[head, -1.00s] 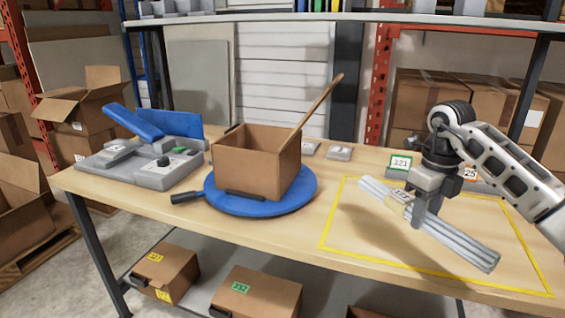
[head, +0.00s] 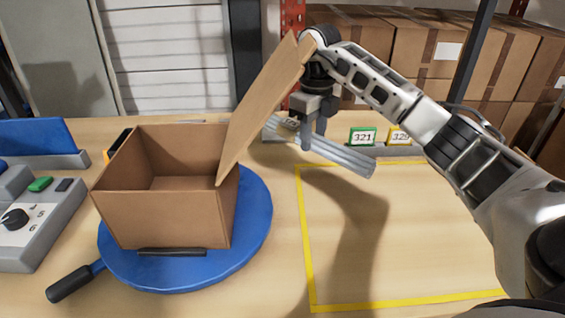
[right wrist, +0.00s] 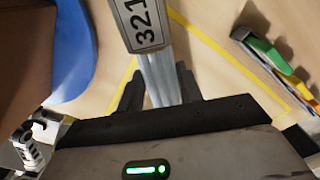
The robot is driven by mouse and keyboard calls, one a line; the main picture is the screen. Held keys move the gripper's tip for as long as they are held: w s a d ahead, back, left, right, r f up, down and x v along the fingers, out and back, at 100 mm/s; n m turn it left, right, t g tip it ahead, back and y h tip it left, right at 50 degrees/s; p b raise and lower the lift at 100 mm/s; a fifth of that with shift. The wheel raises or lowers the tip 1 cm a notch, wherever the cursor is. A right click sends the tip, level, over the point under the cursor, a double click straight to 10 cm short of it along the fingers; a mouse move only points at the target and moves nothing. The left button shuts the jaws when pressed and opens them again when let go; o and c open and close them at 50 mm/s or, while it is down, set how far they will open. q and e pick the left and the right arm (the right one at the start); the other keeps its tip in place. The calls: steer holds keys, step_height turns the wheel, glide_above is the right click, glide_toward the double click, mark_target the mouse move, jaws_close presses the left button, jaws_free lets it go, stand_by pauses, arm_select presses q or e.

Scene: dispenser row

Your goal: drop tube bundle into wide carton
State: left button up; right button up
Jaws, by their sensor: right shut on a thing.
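The tube bundle (head: 335,152), several grey tubes with a label band, is held off the table by my right gripper (head: 312,128). In the right wrist view the bundle (right wrist: 160,75) lies between the two fingers, with a tag reading 321 on its band. The wide carton (head: 165,217) is an open brown box on a blue turntable (head: 256,225). One flap (head: 262,105) stands up, tilted to the right, and hides part of the bundle's left end. The gripper and bundle are right of the carton and behind that flap.
A yellow-outlined area (head: 307,240) on the table at right is empty. Number cards, green 321 (head: 362,137) and yellow (head: 399,136), stand behind it. A grey control box (head: 38,225) is at the left. The turntable's black handle (head: 70,283) points front left.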

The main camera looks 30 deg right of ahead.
mark_target(309, 180)
step_height(309, 180, down, 9)
steer(key=shift+r, duration=0.1)
stand_by(0.3)
steer(key=o, duration=1)
steer(key=shift+o, duration=0.2)
